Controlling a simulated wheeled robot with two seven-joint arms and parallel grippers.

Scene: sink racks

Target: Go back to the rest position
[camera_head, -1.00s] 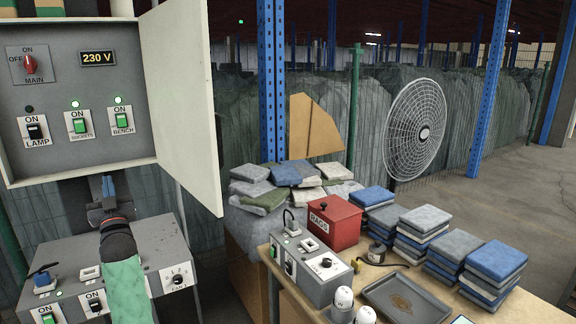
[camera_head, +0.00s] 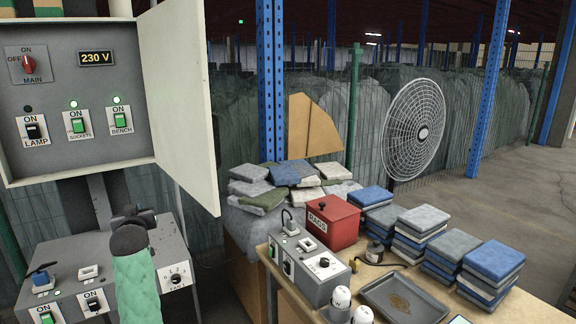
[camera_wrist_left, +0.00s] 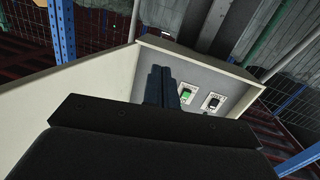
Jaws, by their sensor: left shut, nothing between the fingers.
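My left gripper (camera_head: 140,212) is above the lower grey switch box, below the open wall panel (camera_head: 75,168). Its arm partly hides that box. In the left wrist view its two dark fingers (camera_wrist_left: 159,86) are together with nothing between them. They overlap the panel in that view, but in the head view the gripper is apart from the panel's switches. My right gripper is not in view.
The panel's white door (camera_head: 180,100) stands open to the right. The lower switch box (camera_head: 135,262) is close around my left arm. A bench (camera_head: 455,297) to the right carries a red rags box (camera_head: 333,222), a tray (camera_head: 405,298) and folded cloth stacks.

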